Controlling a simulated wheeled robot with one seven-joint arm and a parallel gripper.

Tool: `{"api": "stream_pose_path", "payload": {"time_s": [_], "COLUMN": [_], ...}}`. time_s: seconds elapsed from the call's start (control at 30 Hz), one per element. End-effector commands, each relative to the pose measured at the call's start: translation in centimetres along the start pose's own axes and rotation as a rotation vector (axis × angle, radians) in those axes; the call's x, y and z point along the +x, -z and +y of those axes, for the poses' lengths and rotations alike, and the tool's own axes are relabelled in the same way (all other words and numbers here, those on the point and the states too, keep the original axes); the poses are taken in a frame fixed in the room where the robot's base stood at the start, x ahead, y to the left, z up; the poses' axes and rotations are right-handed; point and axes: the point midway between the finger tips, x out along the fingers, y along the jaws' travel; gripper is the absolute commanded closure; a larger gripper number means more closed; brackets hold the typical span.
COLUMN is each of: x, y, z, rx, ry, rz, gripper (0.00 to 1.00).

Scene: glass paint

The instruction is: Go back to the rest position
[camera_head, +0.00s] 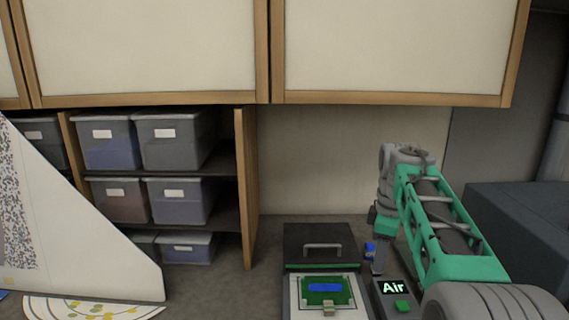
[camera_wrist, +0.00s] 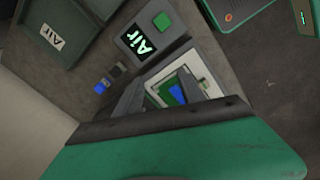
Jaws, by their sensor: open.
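My gripper (camera_head: 377,268) hangs at the end of the green arm on the right in the head view, just behind the box reading "Air" (camera_head: 393,287). It is open, and I see nothing held in it. In the wrist view, the green body and dark bar of my gripper fill the bottom. Its fingers partly cover the flat unit with a white frame (camera_wrist: 155,82), which holds a green and blue piece (camera_wrist: 178,93). The "Air" box (camera_wrist: 150,38) has a green button and stands beside that unit.
The unit's dark lid (camera_head: 320,240) stands open with a handle. A small blue object (camera_head: 369,248) is close to my gripper. Shelves with grey bins (camera_head: 178,140) are on the left, under wall cabinets (camera_head: 390,45). A white slanted panel (camera_head: 85,220) is at far left.

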Motion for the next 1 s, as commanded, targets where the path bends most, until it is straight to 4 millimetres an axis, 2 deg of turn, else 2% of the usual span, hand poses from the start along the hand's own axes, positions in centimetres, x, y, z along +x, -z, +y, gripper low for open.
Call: {"api": "stream_pose_path", "payload": {"time_s": [0.17,0.23,0.4,0.5,0.57,1.0], "x": [-0.1,0.8,4.8,7.3,8.2,8.2], "y": [0.1,-0.1,-1.5,-2.3,-2.5,-2.5], "z": [-6.2,-9.8,-18.5,-21.9,-22.9,-22.9], "rx": [0.278,0.435,0.822,0.984,1.037,1.037], "ry": [-0.058,-0.083,-0.123,-0.127,-0.127,-0.127], "rz": [0.036,0.064,0.154,0.198,0.214,0.214], "gripper": [0.53,0.53,0.53,0.53,0.53,0.53]}}
